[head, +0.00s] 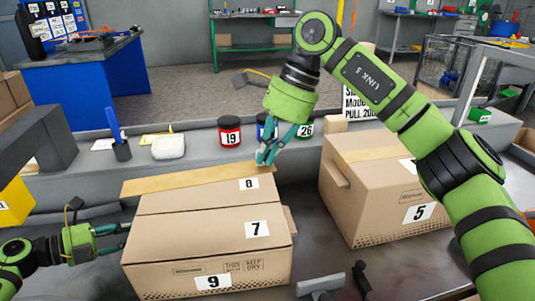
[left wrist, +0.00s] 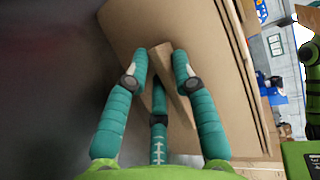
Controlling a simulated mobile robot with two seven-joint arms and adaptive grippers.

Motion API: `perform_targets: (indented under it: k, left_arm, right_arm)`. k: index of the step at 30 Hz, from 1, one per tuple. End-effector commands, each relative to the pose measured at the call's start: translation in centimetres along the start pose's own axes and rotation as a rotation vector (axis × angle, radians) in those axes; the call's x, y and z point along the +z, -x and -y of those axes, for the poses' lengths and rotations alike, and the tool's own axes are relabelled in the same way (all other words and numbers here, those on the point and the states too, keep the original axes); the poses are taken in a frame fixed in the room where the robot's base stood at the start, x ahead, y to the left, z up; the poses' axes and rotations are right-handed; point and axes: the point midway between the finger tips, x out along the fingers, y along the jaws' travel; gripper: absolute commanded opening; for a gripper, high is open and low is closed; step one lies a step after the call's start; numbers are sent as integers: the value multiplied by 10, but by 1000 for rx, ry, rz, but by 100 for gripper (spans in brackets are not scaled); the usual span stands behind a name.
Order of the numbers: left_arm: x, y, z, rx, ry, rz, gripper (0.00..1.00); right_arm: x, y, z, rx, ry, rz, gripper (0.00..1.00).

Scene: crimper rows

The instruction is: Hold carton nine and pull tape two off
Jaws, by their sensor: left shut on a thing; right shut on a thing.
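Carton nine (head: 175,270) is a brown box with a 9 label on its front and a 7 on its top; a further label behind the 7 is hard to read. A tan tape strip (head: 185,183) runs along the back of its top; no number 2 shows on it. My right gripper (head: 265,160) is shut on the strip's right end. My left gripper (head: 125,238) is at the carton's left side. In the left wrist view its fingers (left wrist: 160,75) are shut on a cardboard tab (left wrist: 178,88) standing out from the carton's side (left wrist: 215,75).
Carton five (head: 375,205) stands to the right, with tape on its top. Red pot 19 (head: 230,132) and pot 26 (head: 307,131) stand on the grey ledge behind. A dark-handled tool (head: 361,278) and a grey tool (head: 320,285) lie in front. Some table shows between the cartons.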

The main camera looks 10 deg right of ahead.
Motion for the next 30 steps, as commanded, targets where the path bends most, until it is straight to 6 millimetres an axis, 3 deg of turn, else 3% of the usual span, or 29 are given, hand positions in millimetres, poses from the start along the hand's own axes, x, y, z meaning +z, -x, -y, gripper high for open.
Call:
perform_targets:
  k: [30]
  left_arm:
    - [-1,0,-1,2,-5,-2,0]
  right_arm:
    - [16,38,0,0,1,1,0]
